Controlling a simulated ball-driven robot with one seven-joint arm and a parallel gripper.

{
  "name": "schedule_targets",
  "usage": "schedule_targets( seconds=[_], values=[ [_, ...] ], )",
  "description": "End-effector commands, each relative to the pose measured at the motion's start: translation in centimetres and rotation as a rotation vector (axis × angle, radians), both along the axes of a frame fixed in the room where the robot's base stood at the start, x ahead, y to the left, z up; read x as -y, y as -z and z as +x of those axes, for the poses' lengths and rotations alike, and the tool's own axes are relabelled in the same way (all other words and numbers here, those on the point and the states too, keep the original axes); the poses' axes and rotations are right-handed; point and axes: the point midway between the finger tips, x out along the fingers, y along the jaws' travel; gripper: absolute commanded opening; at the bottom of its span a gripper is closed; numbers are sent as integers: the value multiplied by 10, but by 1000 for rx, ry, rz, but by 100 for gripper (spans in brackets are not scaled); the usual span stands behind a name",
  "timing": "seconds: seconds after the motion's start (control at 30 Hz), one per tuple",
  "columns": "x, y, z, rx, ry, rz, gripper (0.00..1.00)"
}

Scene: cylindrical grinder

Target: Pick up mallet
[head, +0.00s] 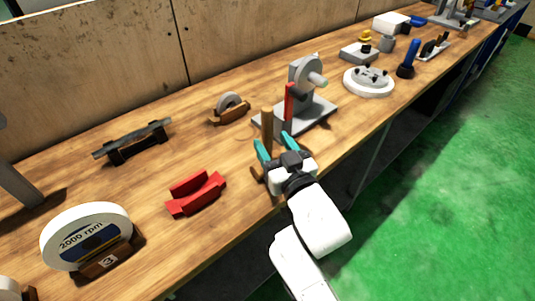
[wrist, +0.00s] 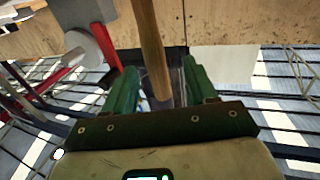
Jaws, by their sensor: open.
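The mallet's wooden handle (head: 267,132) stands upright near the front edge of the bench in the head view. A brown piece low beside my gripper may be its head, mostly hidden by the gripper. My gripper (head: 275,147) has two teal fingers, spread apart, one on either side of the handle. In the wrist view the handle (wrist: 150,45) runs down between the open fingers (wrist: 160,70), with gaps on both sides. I see no grip on it.
A grey device (head: 308,108) with a wheel and red lever (head: 289,105) stands close behind the handle. Red blocks (head: 196,194) lie to the left, with a white 2000 rpm wheel (head: 86,238) further left. A chuck disc (head: 368,82) is to the right.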

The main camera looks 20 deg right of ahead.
Motion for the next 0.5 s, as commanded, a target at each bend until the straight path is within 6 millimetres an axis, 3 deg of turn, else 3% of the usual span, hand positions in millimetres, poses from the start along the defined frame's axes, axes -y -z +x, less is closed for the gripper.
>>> schedule_targets(
  seconds=[0.27,0.5],
  values=[
    [7,-11,32,0,1,-1,57],
    [6,-7,52,-1,0,0,57]
  ],
)
